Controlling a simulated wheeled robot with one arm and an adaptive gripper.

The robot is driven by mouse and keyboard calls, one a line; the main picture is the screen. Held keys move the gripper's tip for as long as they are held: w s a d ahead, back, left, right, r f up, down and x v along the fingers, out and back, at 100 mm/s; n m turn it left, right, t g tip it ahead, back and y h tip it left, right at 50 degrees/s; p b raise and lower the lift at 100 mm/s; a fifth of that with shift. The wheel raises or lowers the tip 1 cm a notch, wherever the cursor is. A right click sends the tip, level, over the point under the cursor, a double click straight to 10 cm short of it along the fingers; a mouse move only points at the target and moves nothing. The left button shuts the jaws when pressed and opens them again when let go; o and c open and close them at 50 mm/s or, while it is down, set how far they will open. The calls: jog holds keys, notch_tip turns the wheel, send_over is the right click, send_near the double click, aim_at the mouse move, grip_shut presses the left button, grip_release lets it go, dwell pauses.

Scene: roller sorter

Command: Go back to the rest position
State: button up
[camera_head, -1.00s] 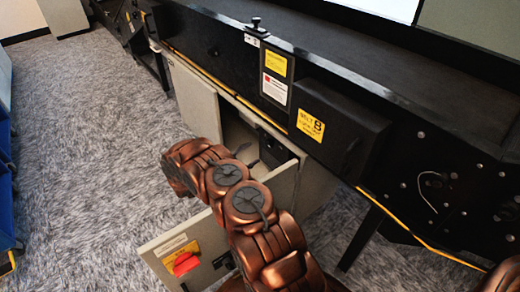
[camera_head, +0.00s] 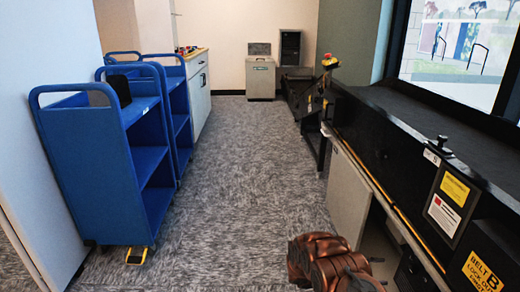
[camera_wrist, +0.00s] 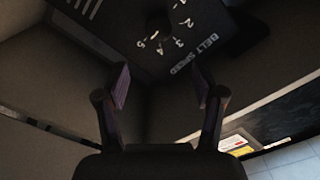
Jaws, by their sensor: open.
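My gripper (camera_wrist: 162,84) is open in the wrist view, with its two fingers apart and nothing between them. Beyond the fingertips is a dark box with a "BELT SPEED" dial (camera_wrist: 165,25) and white numbers around it. A gap seems to separate the fingers from the box, though the dim light makes the distance hard to judge. Pale panels surround it, like the inside of a cabinet. In the head view my copper arm shows at the bottom, beside the open grey cabinet (camera_head: 348,200) under the black conveyor; the fingers are not clear there.
The black conveyor (camera_head: 400,150) runs along the right. Blue carts (camera_head: 85,165) stand on the left, with a yellow-black piece (camera_head: 136,256) on the floor by the nearer one. The carpeted aisle (camera_head: 240,180) between is clear. A grey bin (camera_head: 262,78) stands at the far wall.

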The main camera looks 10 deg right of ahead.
jog(key=s+a+r+m+g+y+p, duration=0.2)
jog(key=s+r+m+p, duration=0.4)
jog(key=r, duration=0.7)
jog(key=s+a+r+m+g+y+p, duration=0.1)
jog(key=s+a+r+m+y+p, duration=0.3)
jog(key=r+m, duration=0.65)
jog(key=s+a+r+m+g+y+p, duration=0.15)
jog(key=s+r+m+p, duration=0.4)
jog(key=r, duration=0.95)
jog(key=s+a+r+m+t+y+p, duration=0.2)
jog(key=s+a+r+m+y+p, duration=0.3)
jog(key=s+a+r+m+p, duration=0.5)
jog(key=s+a+r+m+t+y+p, duration=0.3)
jog(key=s+a+r+m+y+p, duration=0.2)
jog(key=s+a+r+m+p, duration=0.6)
jog(key=a+r, duration=0.5)
jog(key=r, duration=0.1)
jog(key=shift+s+a+r+m, duration=0.2)
jog(key=shift+s+a+m, duration=0.1)
jog(key=shift+s, duration=0.05)
jog(key=shift+c, duration=0.2)
